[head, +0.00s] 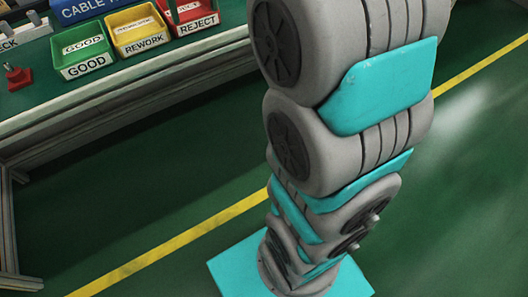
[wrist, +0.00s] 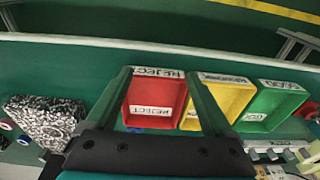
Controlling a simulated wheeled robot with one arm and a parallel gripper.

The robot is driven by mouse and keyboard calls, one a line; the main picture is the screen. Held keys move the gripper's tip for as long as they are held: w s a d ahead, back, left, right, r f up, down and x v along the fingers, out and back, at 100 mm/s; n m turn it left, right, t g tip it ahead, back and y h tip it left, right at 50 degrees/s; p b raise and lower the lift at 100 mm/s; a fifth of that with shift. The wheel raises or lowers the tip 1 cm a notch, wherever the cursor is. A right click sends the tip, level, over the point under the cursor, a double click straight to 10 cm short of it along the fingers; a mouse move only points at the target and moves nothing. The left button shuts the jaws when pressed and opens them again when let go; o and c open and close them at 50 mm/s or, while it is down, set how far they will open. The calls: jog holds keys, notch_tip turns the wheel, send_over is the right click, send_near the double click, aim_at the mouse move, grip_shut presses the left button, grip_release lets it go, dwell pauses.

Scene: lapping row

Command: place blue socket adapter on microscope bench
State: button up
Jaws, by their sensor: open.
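My gripper (wrist: 157,74) is open in the wrist view, with its two dark fingers apart on either side of the red REJECT bin; nothing shows held between them. I cannot make out the blue socket adapter for certain. A small blue patch (wrist: 135,130) shows at the near edge of the red bin, partly hidden by my gripper, and I cannot tell what it is. A green-topped bench (head: 125,87) carries the bins; no microscope shows, so I cannot tell whether this is the microscope bench. My gripper is outside the head view.
A red REJECT bin (head: 193,15), a yellow REWORK bin (head: 138,27) and a green GOOD bin (head: 84,47) stand in a row. A red fixture (head: 17,77) sits left of them. A speckled block (wrist: 45,120) stands on the bench. Green floor with a yellow line (head: 195,232) is clear.

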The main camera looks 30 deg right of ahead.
jog(key=s+a+f+g, duration=0.1)
jog(key=s+f, duration=0.8)
jog(key=s, duration=0.5)
jog(key=s+a+f+g, duration=0.1)
jog(key=s+f+g, duration=0.1)
jog(key=s+f, duration=0.8)
jog(key=s, duration=0.5)
jog(key=shift+a+f, duration=0.15)
jog(key=shift+a, duration=0.05)
